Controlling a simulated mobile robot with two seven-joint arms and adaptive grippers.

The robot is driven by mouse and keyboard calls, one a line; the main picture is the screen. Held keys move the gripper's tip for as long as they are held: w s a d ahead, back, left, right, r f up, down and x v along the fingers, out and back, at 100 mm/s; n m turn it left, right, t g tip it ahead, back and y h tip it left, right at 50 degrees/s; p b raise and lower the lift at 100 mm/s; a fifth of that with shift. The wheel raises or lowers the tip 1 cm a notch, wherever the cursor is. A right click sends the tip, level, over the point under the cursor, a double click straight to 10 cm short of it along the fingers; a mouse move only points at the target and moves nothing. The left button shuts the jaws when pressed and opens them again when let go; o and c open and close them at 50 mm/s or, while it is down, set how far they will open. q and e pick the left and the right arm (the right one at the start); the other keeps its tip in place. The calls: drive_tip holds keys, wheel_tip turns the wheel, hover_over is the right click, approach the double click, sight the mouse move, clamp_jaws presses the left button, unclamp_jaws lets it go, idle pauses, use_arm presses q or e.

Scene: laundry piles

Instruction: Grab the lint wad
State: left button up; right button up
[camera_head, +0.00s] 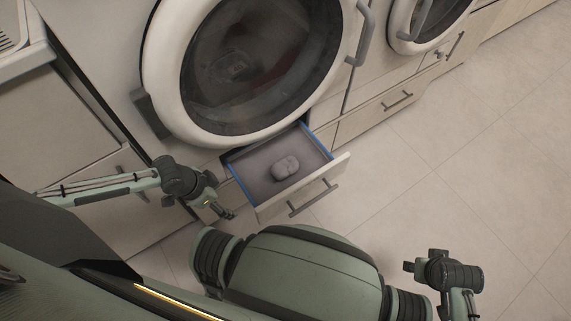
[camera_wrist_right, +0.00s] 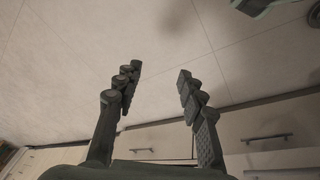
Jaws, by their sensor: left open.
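The lint wad (camera_head: 285,167) is a small grey, lumpy clump lying on the floor of an open drawer (camera_head: 322,183) below a washing machine. My left gripper (camera_head: 218,206) is open and empty, just outside the drawer at its left front corner, apart from the wad. My right gripper (camera_head: 418,263) is at the lower right of the head view, well away from the drawer. In the right wrist view its two fingers (camera_wrist_right: 157,95) are spread with nothing between them. The wad is not visible in the right wrist view.
The round washer door (camera_head: 262,60) stands directly above and behind the drawer. The drawer has blue-edged walls and a front with a grey handle (camera_head: 313,198). A closed drawer with a handle (camera_head: 397,102) is to the right. The tiled floor (camera_head: 450,150) is clear.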

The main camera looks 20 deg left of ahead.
sight(284, 166)
use_arm(q)
drive_tip(key=w+d, duration=0.2)
drive_tip(key=w, duration=0.1)
drive_tip(key=w+d, duration=0.3)
drive_tip(key=w, duration=0.1)
drive_tip(key=w+d, duration=0.3)
drive_tip(key=shift+w+d, duration=0.1)
drive_tip(key=shift+w, duration=0.05)
drive_tip(key=shift+w+d, duration=0.3)
drive_tip(key=shift+w, duration=0.1)
drive_tip(key=w+d, duration=0.1)
drive_tip(key=w, duration=0.1)
drive_tip(key=w+d, duration=0.2)
drive_tip(key=shift+b, duration=0.35)
drive_tip(key=shift+w+d+f, duration=0.25)
drive_tip(key=shift+d, duration=0.05)
drive_tip(key=shift+f, duration=0.35)
drive_tip(key=c, duration=0.8)
use_arm(e)
drive_tip(key=shift+d+r, duration=0.25)
drive_tip(key=shift+r, duration=0.65)
